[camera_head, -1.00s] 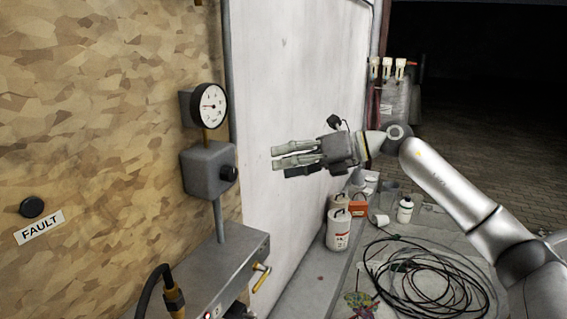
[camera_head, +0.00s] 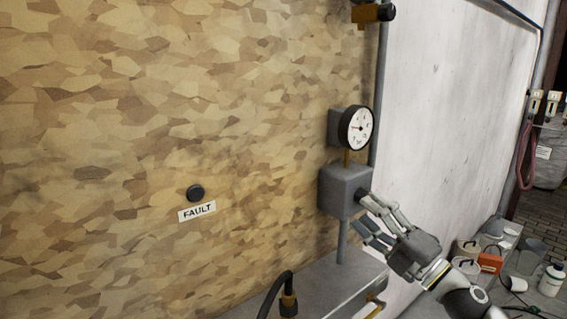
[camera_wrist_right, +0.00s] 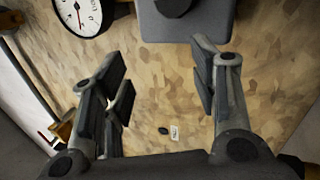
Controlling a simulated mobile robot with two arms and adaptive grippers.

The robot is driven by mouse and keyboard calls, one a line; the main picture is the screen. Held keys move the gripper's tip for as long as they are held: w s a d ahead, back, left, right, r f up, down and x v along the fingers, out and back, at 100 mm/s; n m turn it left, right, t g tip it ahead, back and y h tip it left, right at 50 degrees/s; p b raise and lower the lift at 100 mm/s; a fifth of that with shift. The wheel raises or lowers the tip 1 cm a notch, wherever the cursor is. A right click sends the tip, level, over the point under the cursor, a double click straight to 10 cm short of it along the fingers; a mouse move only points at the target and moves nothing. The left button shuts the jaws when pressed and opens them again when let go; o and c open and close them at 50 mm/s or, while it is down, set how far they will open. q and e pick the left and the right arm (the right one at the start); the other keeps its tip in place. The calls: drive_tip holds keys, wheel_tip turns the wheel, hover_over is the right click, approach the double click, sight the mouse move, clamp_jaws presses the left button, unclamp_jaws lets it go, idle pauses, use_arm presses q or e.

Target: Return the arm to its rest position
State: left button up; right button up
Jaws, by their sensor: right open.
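My right gripper (camera_head: 372,222) is in the lower right of the head view, its arm coming in from the bottom right. Its fingers are spread and nothing is between them. In the head view the fingertips overlap the lower right edge of a grey box (camera_head: 338,190) with a dark knob; I cannot tell whether they touch it. In the right wrist view the open fingers (camera_wrist_right: 160,85) point towards the wooden board, and the grey box (camera_wrist_right: 186,22) is at the top, beyond the fingertips. My left gripper is not in view.
A round gauge (camera_head: 356,127) sits above the grey box. A black button (camera_head: 195,193) and a FAULT label (camera_head: 197,211) are on the board. A metal ledge (camera_head: 330,285) with a cable juts out below. Containers (camera_head: 490,262) stand on the floor at right.

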drive_tip(key=s+d+f+m+g+h, duration=0.1)
drive_tip(key=s+d+f+m+h, duration=0.1)
drive_tip(key=s+f+m+h, duration=0.45)
drive_tip(key=s+d+f+m+g+h, duration=0.25)
drive_tip(key=f+m, duration=0.45)
drive_tip(key=f, duration=0.4)
drive_tip(key=s+d+f+m+g+h, duration=0.1)
drive_tip(key=s+f+m+h, duration=0.35)
drive_tip(key=f+m, duration=0.35)
drive_tip(key=s+a+f+m+g, duration=0.15)
drive_tip(key=s+f+g, duration=0.4)
drive_tip(key=s, duration=0.55)
drive_tip(key=s+a+f+m+g, duration=0.15)
drive_tip(key=s+f+g, duration=0.35)
drive_tip(key=s, duration=0.6)
wheel_tip(320, 180, down, 28)
drive_tip(key=s, duration=0.2)
drive_tip(key=s+d+f+g, duration=0.1)
drive_tip(key=s+d+f, duration=0.2)
drive_tip(key=s+f, duration=1.2)
drive_tip(key=shift+s+f, duration=0.35)
drive_tip(key=shift+s, duration=0.35)
